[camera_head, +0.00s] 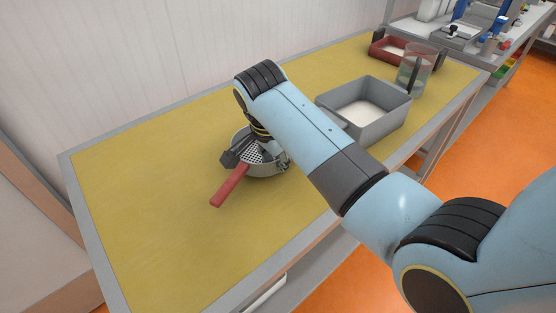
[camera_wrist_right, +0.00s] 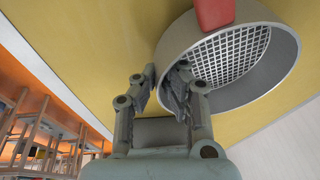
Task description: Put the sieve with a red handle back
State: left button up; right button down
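The sieve (camera_head: 266,170) is a grey metal ring with a mesh bottom and a red handle (camera_head: 230,187). It is on the yellow table top, its handle pointing to the lower left. In the right wrist view the mesh (camera_wrist_right: 232,57), the grey rim and part of the red handle (camera_wrist_right: 214,12) show large. My right gripper (camera_head: 256,149) is over the sieve's far side. In the wrist view its two fingers (camera_wrist_right: 163,78) are close together, one on each side of the rim. Whether both touch it I cannot tell. My left gripper is out of view.
A grey bin (camera_head: 398,125) with white contents stands behind on the table. Past it are a clear beaker (camera_head: 414,78) and a red tray (camera_head: 381,51). The table (camera_head: 150,215) is clear to the left. A white wall (camera_head: 120,70) runs along its far side.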

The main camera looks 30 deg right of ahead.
jog(key=shift+f+b, duration=0.3)
jog(key=shift+f, duration=0.3)
jog(key=c, duration=1.4)
grip_release()
